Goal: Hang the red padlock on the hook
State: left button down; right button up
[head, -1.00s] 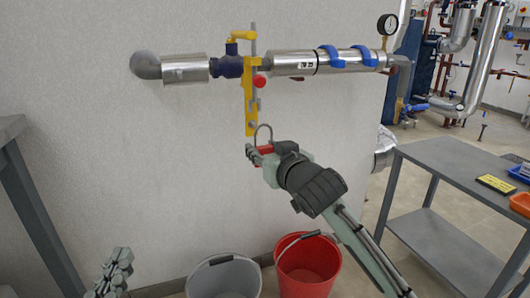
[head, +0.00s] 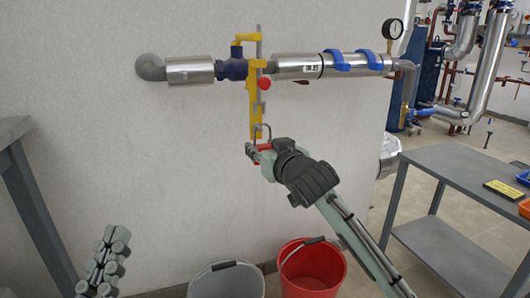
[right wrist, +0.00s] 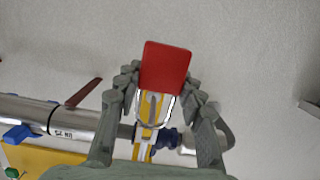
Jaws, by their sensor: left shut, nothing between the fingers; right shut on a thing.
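The red padlock (head: 264,147) is in my right gripper (head: 257,151), just below the lower end of the yellow bracket (head: 256,120) on the wall pipe. In the right wrist view my right gripper (right wrist: 163,85) is shut on the red body of the padlock (right wrist: 166,66). Its grey shackle (right wrist: 155,108) overlaps the yellow bracket (right wrist: 148,136) there; I cannot tell whether it is around it. The hook cannot be made out clearly. My left gripper (head: 107,262) is shut and empty at the lower left.
A steel pipe (head: 295,67) with a gauge (head: 392,30) runs along the wall. A grey bucket (head: 228,283) and a red bucket (head: 312,270) stand below my right arm. A grey table (head: 460,165) stands at the right, another grey table (head: 12,130) at the left.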

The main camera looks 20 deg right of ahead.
jog(key=shift+w, duration=0.5)
jog(key=shift+w+f, duration=0.3)
jog(key=shift+w, duration=0.1)
pick_arm(q)
jog(key=shift+w+d+f+g+p, duration=0.1)
jog(key=shift+f+g+p, duration=0.2)
pick_arm(e)
jog(key=shift+w+f, duration=0.2)
jog(key=o, duration=1.3)
jog(key=shift+c, duration=0.2)
